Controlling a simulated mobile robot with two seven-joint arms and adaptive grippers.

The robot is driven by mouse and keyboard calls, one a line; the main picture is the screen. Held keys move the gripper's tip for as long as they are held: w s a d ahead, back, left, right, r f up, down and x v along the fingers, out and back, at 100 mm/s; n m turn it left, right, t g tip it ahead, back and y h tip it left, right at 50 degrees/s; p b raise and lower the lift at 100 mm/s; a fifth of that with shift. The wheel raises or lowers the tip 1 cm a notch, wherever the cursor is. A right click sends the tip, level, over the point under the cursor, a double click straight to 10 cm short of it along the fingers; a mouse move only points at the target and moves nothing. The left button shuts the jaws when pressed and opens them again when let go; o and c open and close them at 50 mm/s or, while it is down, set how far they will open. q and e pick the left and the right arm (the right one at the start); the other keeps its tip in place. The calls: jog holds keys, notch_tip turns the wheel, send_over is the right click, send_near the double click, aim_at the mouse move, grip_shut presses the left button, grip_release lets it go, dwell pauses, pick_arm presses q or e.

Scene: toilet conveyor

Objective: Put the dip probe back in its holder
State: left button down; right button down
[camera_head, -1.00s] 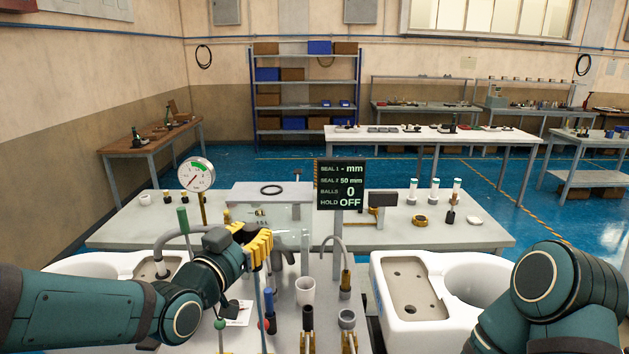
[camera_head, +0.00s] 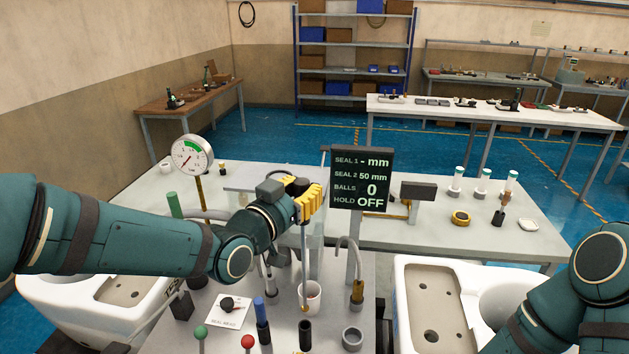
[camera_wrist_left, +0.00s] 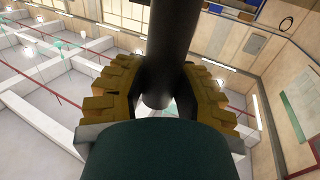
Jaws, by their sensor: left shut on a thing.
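My left gripper (camera_head: 311,204) is shut on the dip probe. The probe's thin grey rod (camera_head: 304,262) hangs nearly upright below the fingers, ending in a small brass-coloured tip. The rod passes in front of a white cup (camera_head: 314,298); I cannot tell its exact depth relative to the cup. In the left wrist view the probe's dark round handle (camera_wrist_left: 168,50) stands between the yellow finger pads. A black upright tube (camera_head: 305,335) stands on the bench in front of the cup; I cannot tell whether it is the probe's holder. My right gripper is out of view.
A blue-topped tool (camera_head: 260,312), green knob (camera_head: 200,333), red knob (camera_head: 247,342) and grey ring-shaped socket (camera_head: 352,338) crowd the near bench. A curved pipe (camera_head: 356,270) stands right of the cup. A black display (camera_head: 361,178) and dial gauge (camera_head: 192,153) stand behind.

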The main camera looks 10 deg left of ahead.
pick_arm(q)
jog(key=shift+s+a+f+b, duration=0.15)
jog(key=shift+f+b, duration=0.15)
jog(key=shift+f, duration=0.35)
jog(key=shift+f+b, duration=0.6)
jog(key=shift+f, duration=0.65)
jog(key=shift+f+b, duration=0.65)
jog(key=shift+b, duration=0.15)
